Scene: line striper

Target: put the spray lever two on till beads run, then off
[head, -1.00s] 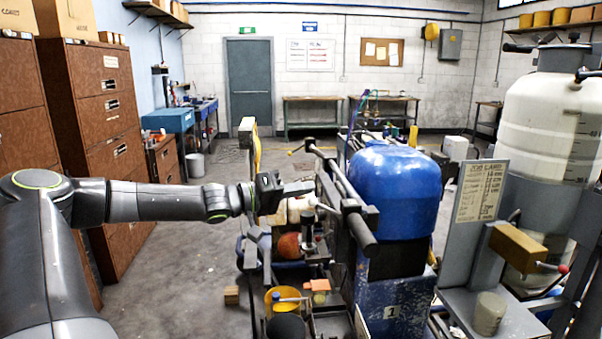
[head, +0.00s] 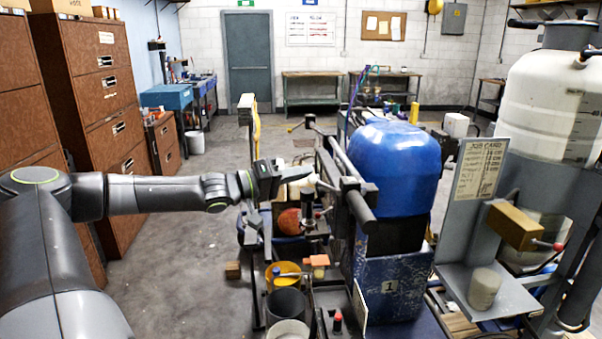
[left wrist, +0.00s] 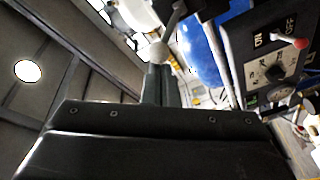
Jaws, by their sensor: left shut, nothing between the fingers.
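My left gripper (head: 280,172) is shut and empty, at the left side of the machine beside the blue tank. A pale ball-ended lever (left wrist: 160,50) stands just beyond the fingers in the left wrist view; contact cannot be told. To its right, a black panel (left wrist: 262,45) carries ON and OFF marks and a dial. A red-knobbed lever (left wrist: 298,43) crosses the panel by the OFF mark. No number two is readable, so I cannot tell which is spray lever two. No running beads can be made out. My right gripper is out of view.
The blue tank (head: 393,165) sits on a blue box marked 1. A yellow bucket (head: 284,276) and dark and pale cups stand low at the machine's front. A job card (head: 480,168) and a white tank (head: 545,105) are at right.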

